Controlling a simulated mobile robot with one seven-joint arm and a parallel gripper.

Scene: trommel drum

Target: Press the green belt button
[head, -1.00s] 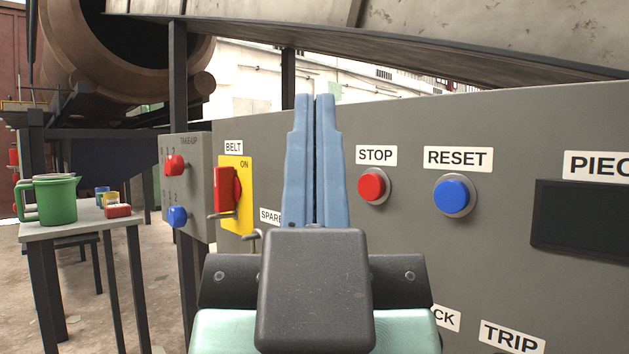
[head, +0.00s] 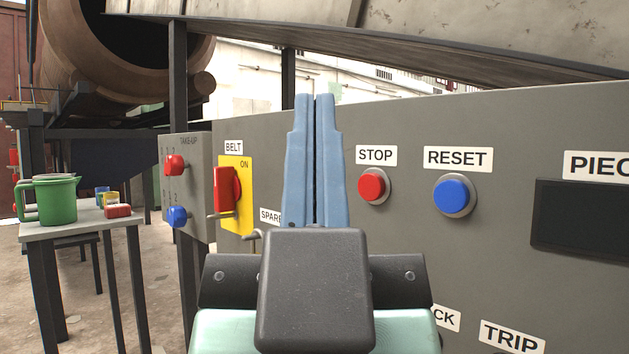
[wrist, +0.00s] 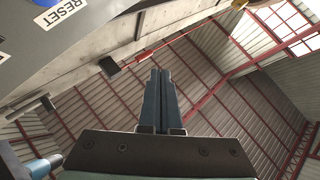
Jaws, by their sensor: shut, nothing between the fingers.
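No green button shows in any view; my gripper hides a strip of the grey control panel (head: 470,120). On the panel, a red STOP button (head: 373,184) and a blue RESET button (head: 455,195) sit to the right of my gripper (head: 315,97). The BELT label (head: 233,147) stands above a red rotary switch (head: 226,190) on a yellow plate (head: 246,215) marked ON, left of my gripper. My gripper is shut and empty, its blue fingers pointing up in front of the panel. In the wrist view the fingers (wrist: 160,72) point toward the roof.
A TAKE-UP box (head: 197,150) with red and blue knobs is at left. A table (head: 65,231) holds a green jug (head: 50,199) and small coloured items. A dark display (head: 580,215) is at right. A large drum (head: 130,50) is behind.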

